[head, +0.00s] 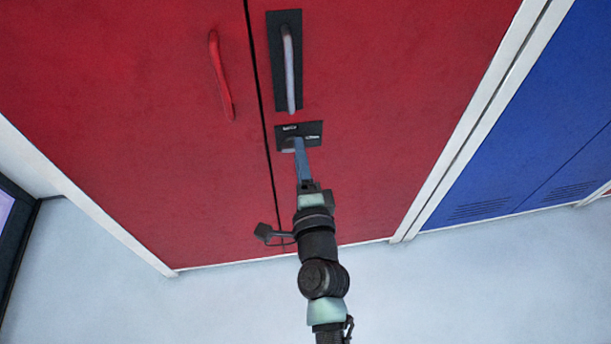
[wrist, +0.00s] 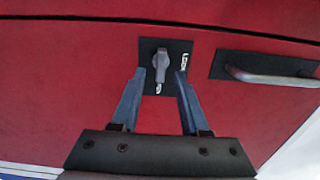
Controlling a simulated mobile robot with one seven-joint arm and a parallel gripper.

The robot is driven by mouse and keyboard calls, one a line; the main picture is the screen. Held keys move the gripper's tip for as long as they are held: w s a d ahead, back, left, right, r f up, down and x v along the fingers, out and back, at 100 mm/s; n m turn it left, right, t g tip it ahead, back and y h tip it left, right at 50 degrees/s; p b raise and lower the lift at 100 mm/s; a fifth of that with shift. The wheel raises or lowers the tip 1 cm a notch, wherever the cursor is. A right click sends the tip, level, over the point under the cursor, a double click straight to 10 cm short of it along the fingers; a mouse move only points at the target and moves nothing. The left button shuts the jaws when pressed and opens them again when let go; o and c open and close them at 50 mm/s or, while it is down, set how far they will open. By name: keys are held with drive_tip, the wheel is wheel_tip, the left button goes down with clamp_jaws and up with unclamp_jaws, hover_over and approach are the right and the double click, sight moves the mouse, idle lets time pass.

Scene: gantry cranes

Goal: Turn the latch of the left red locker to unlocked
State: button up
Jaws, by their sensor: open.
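The red locker (head: 380,70) has two doors. The latch plate (head: 312,131), small and black, is on the right door, below the long grey handle (head: 290,70). In the wrist view the grey latch knob (wrist: 160,66) stands on this plate, its long side roughly upright in the picture. White lettering on the plate is too small to read surely. My gripper (wrist: 160,80) is open, its blue fingers pointing at the plate, one tip on each side of the knob's lower end. I cannot tell whether they touch it. In the head view my gripper (head: 299,148) hides most of the knob.
A red handle (head: 221,75) is on the left door. The grey handle (wrist: 270,76) is right of the plate in the wrist view. A blue locker (head: 530,120) stands to the right. The pale floor (head: 220,305) is clear in front.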

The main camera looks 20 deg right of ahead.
drive_tip(key=b+v, duration=0.1)
drive_tip(key=v, duration=1.1)
drive_tip(key=shift+s, duration=0.2)
drive_tip(key=shift+r, duration=0.1)
drive_tip(key=w+a+r+n+t+y, duration=0.25)
drive_tip(key=a+r+n, duration=0.2)
drive_tip(key=r, duration=0.65)
drive_tip(key=w+a+r+n+t+y, duration=0.1)
drive_tip(key=w+a+r+n+t, duration=0.25)
drive_tip(key=r, duration=0.65)
drive_tip(key=w+a+r+n+y, duration=0.25)
drive_tip(key=r+n, duration=0.45)
drive_tip(key=r, duration=0.4)
drive_tip(key=s+a+r+n+t+h+p, duration=0.1)
drive_tip(key=s+a+r+n+t, duration=0.2)
drive_tip(key=r, duration=0.8)
drive_tip(key=s+r+n+t+p, duration=0.1)
drive_tip(key=s+r+n, duration=0.3)
drive_tip(key=r, duration=0.6)
wheel_tip(320, 180, up, 30)
drive_tip(key=p, duration=3)
drive_tip(key=shift+s+m, duration=0.3)
drive_tip(key=shift+s, duration=0.05)
